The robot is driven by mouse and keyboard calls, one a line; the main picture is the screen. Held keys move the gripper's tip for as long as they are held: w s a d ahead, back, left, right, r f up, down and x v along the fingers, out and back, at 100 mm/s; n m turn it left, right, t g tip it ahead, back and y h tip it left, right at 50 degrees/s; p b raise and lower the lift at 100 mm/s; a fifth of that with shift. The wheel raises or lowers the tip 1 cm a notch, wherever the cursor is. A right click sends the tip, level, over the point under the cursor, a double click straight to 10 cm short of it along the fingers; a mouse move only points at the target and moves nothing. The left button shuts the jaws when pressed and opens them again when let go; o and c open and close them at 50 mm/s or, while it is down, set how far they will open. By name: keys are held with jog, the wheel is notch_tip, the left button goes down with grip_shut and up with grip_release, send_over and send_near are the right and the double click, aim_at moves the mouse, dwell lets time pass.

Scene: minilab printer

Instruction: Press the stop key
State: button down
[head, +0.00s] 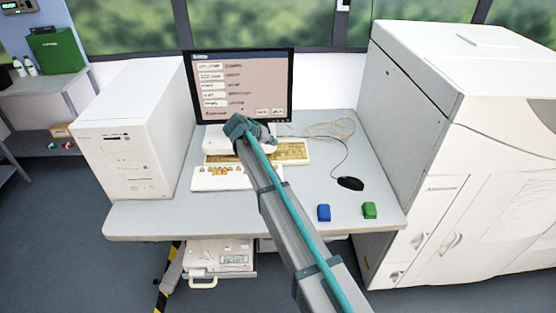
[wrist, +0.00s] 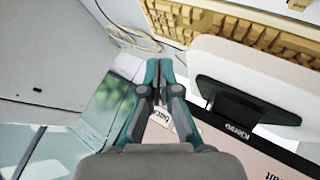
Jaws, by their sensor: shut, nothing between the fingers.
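The monitor (head: 241,85) stands at the back of the desk, its lit screen showing a list of white boxes and two small buttons low at the right. No stop key can be read; the labels are too small.
A yellowed keyboard (head: 292,152) and a white keypad (head: 221,178) lie before the monitor. A mouse (head: 350,183), blue block (head: 323,212) and green block (head: 369,210) are on the desk (head: 150,219). A white computer tower (head: 125,130) and large printer (head: 480,150) flank it.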

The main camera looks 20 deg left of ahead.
jog(key=shift+w+d+f, duration=0.2)
jog(key=shift+d, duration=0.2)
jog(key=shift+f, duration=0.1)
jog(key=b, duration=0.2)
send_over(275, 166)
notch_tip(275, 166, down, 7)
jog(key=shift+s+r, duration=0.1)
jog(key=shift+f+b, duration=0.3)
jog(key=shift+f, duration=0.6)
jog(key=shift+f, duration=0.1)
dwell(0.8)
jog(key=shift+f+b, duration=0.35)
jog(key=shift+b, duration=0.1)
